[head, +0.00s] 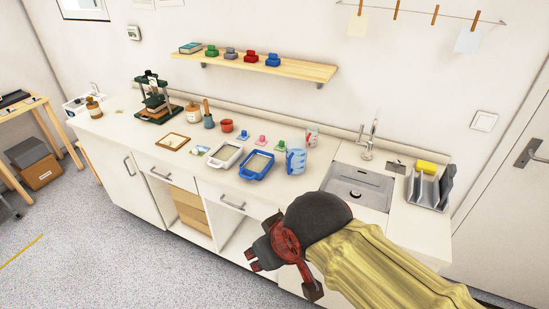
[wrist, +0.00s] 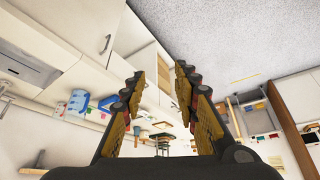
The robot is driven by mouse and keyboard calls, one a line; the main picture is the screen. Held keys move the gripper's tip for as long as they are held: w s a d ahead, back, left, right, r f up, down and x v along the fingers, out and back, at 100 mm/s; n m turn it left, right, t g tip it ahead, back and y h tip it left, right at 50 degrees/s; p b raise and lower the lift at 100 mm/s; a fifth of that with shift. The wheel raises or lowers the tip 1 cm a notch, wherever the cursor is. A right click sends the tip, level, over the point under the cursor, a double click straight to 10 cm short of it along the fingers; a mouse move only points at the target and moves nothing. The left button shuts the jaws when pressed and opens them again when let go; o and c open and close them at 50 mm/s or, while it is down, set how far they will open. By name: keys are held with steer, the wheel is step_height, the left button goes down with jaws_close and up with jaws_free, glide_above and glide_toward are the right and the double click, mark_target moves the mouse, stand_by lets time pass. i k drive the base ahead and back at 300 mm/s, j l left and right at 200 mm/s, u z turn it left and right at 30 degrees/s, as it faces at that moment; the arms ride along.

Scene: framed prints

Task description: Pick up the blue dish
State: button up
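The blue dish (head: 244,175) is a shallow rectangular tray with a handle at each end and a pale inside. It sits on the white counter, just right of a similar white dish (head: 225,156). In the wrist view a blue shape near the counter edge appears to be the blue dish (wrist: 107,104), small and partly behind a finger. My gripper (head: 283,277) is in front of the counter, to the lower right of the dish and apart from it. In the wrist view its fingers (wrist: 158,78) are spread wide with nothing between them.
A blue-and-white jug (head: 296,161) stands close to the dish's right. Small coloured pieces (head: 262,140) lie behind it. The sink (head: 357,185) is farther right, with a dish rack (head: 427,190) beyond. A wall shelf (head: 260,67) hangs above. The counter's front strip is clear.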

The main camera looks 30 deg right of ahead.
mark_target(258, 163)
steer(key=i+l+z, duration=0.1)
steer(key=z, duration=0.35)
steer(key=i+z, duration=0.6)
steer(key=z, duration=0.3)
steer(key=i+j+z, duration=0.15)
steer(key=z, duration=0.25)
steer(key=i, duration=0.05)
